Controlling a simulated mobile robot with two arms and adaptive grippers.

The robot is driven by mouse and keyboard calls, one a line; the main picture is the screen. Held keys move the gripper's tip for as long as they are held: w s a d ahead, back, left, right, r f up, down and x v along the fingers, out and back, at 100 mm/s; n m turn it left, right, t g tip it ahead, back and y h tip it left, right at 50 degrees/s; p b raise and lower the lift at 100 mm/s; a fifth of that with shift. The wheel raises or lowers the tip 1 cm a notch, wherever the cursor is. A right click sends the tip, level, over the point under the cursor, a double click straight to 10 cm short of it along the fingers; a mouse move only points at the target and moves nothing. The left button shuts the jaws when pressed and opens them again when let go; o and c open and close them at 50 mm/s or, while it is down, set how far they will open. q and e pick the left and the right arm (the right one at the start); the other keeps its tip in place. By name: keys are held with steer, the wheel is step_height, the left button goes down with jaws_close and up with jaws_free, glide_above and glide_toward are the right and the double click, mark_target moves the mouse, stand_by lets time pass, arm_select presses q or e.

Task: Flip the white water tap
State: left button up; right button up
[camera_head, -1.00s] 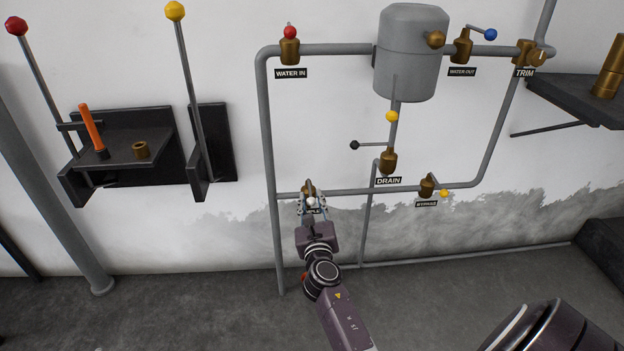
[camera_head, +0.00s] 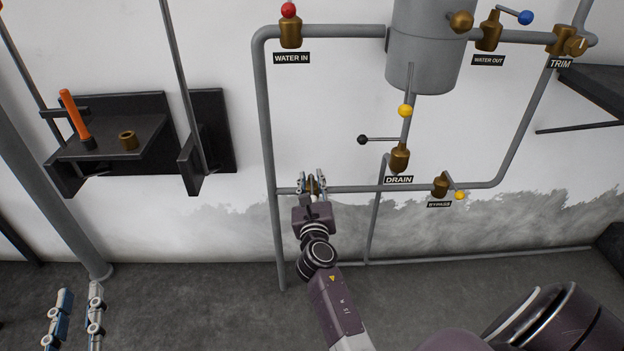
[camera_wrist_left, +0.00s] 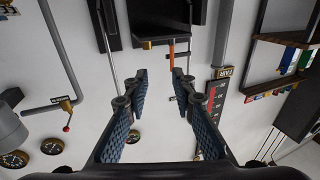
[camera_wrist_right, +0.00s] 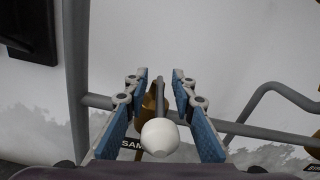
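The white-knobbed tap sits on the lower pipe. Its brass body (camera_head: 315,187) shows between the fingers of my right gripper (camera_head: 313,177) in the head view. In the right wrist view its white ball (camera_wrist_right: 160,139) lies between the finger bases of my right gripper (camera_wrist_right: 159,74), with the lever running between the fingers to the brass body (camera_wrist_right: 149,108). These fingers are open, with gaps on both sides of the lever. The ball is hidden in the head view. My left gripper (camera_head: 77,310) is open and empty at lower left, far from the tap; the left wrist view shows its fingers (camera_wrist_left: 158,72) apart.
The lower pipe (camera_head: 345,188) and vertical pipe (camera_head: 266,130) run close to my right gripper. The drain valve (camera_head: 399,157) and bypass valve (camera_head: 440,186) are to its right. A dark shelf (camera_head: 140,128) with an orange-handled lever is at left. The floor below is clear.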

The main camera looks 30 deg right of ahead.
jaws_close()
stand_by(0.3)
